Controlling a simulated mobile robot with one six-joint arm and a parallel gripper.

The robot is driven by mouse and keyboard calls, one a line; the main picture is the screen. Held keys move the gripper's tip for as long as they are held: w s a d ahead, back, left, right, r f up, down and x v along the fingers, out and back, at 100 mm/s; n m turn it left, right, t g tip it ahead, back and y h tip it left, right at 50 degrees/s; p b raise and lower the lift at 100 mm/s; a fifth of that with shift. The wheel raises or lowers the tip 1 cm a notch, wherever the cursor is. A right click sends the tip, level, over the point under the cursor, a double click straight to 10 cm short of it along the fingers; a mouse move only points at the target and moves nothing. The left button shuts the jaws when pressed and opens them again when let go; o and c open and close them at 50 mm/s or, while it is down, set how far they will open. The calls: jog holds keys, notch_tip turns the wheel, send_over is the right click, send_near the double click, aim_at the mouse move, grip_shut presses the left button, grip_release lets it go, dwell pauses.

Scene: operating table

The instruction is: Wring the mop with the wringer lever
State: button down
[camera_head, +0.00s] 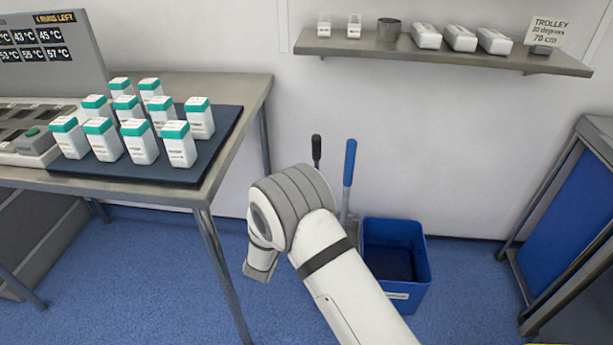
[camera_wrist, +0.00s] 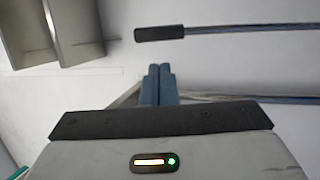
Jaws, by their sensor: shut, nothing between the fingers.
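A blue bucket (camera_head: 425,265) stands on the floor, partly behind my arm. A black-gripped handle (camera_head: 317,150) and a blue-gripped handle (camera_head: 349,163) rise beside it; their lower parts are mostly hidden by my arm. The black one looks like the wringer lever, the blue one like the mop handle. In the wrist view the black grip (camera_wrist: 160,33) on its metal rod lies above my fingertips, apart from them. My gripper (camera_wrist: 158,70) is shut and empty, its two blue-grey fingers together. A second rod (camera_wrist: 235,98) passes behind my gripper. The mop head is not visible.
A steel table (camera_head: 235,95) at left carries a dark tray (camera_head: 215,150) of several green-capped boxes. A wall shelf (camera_head: 450,57) with small containers is above. A blue-panelled trolley (camera_head: 570,220) stands at right. Blue floor is open between bucket and trolley.

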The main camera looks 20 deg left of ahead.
aim_at(316, 152)
jog(key=b+x, duration=0.2)
jog(key=x, duration=1.1)
jog(key=shift+w+r+b, duration=0.1)
jog(key=shift+w+b, duration=0.2)
jog(key=shift+w, duration=0.1)
